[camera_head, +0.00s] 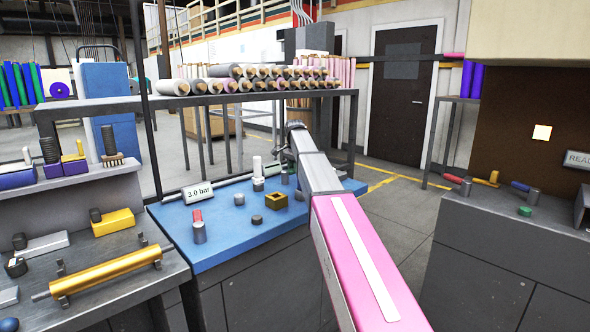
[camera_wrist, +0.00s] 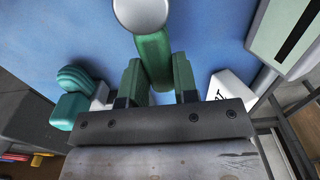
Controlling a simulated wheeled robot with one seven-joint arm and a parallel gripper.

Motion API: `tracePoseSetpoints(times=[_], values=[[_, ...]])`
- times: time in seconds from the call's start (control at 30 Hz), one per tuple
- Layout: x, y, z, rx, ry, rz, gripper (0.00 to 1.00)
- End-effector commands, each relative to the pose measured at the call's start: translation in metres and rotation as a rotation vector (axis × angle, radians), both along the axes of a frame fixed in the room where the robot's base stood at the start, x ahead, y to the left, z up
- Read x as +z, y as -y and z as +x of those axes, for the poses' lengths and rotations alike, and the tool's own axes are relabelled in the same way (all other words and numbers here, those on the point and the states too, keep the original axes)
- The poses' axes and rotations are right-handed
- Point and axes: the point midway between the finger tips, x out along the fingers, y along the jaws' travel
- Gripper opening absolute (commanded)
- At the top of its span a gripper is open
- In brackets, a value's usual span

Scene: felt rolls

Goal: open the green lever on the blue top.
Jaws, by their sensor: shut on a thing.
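The blue top (camera_head: 222,246) is the bench surface in the middle of the head view, and it fills the back of the wrist view (camera_wrist: 205,30). In the wrist view the green lever (camera_wrist: 153,58) runs between my fingers, with a round grey end (camera_wrist: 140,12) beyond it. My gripper (camera_wrist: 156,85) is shut on the lever, one finger on each side. In the head view my gripper (camera_head: 288,150) is over the far right part of the blue top, and my arm hides most of the lever there.
A red-handled valve (camera_head: 198,228), a white-handled one (camera_head: 257,172), a yellow square block (camera_head: 276,201), small grey knobs (camera_head: 257,220) and a "3.0 bar" sign (camera_head: 199,192) stand on the blue top. A rack of rolls (camera_head: 250,90) is behind.

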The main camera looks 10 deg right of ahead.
Motion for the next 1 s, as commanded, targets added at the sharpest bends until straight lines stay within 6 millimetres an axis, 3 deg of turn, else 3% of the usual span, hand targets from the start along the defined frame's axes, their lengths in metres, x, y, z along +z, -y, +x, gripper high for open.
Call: tracePoseSetpoints(times=[0.27,1.0], values=[[0.000,-0.006,0.008,0.150,-0.001,0.001,0.00],[0.000,-0.042,0.025,0.831,-0.001,0.001,0.00]])
